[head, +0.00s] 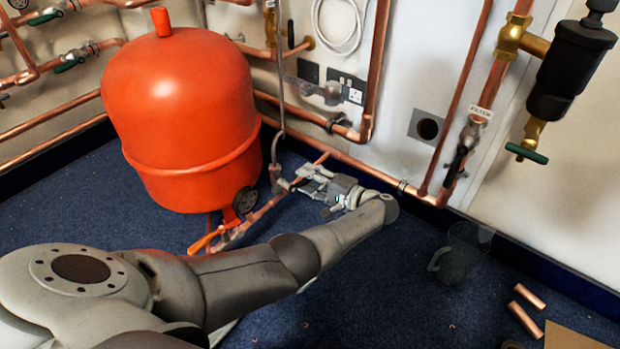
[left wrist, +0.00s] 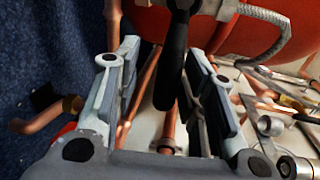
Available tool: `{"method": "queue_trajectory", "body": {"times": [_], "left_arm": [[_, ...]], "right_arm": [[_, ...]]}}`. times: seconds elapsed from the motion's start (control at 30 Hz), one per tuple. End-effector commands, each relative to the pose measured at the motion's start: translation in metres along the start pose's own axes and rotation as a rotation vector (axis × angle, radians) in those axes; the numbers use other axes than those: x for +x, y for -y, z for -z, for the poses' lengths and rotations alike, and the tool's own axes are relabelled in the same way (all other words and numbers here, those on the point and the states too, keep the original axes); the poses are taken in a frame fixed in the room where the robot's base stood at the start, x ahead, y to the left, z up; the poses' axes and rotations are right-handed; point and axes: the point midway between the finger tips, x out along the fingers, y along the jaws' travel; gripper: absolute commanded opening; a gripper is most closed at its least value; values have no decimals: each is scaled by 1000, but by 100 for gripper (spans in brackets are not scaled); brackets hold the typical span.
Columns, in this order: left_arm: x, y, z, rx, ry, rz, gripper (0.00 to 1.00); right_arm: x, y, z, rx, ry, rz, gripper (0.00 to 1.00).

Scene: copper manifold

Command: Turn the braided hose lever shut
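The braided hose (head: 281,110) runs down the wall beside the red vessel. In the left wrist view a braided hose (left wrist: 263,14) curves over the red surface at the upper right. A black lever handle (left wrist: 173,65) points down between the fingers of my left gripper (left wrist: 165,52). The fingers stand apart on either side of it, with visible gaps; contact is not clear. In the head view my left gripper (head: 304,181) is low at the hose's bottom end, right of the vessel. The lever cannot be made out there. My right gripper is not in view.
The large red vessel (head: 180,100) stands close left of the gripper. Copper pipes (head: 325,150) run along the wall behind. A dark see-through jug (head: 460,252) and copper offcuts (head: 525,318) are on the floor to the right. Blue carpet (head: 390,290) is mostly clear in front.

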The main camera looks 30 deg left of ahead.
Motion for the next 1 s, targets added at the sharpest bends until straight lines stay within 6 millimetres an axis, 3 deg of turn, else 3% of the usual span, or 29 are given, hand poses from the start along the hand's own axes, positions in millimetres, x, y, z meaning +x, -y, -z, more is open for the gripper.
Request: {"method": "queue_trajectory", "body": {"times": [0.27,0.37,0.73,1.0], "left_arm": [[-5,2,1,-4,0,2,38],[-18,2,1,-5,-3,1,38],[-97,1,1,-2,-3,0,38],[-119,1,1,-1,-1,2,38]], "right_arm": [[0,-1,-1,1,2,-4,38],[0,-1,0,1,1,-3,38],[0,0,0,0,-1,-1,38],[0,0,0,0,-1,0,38]]}}
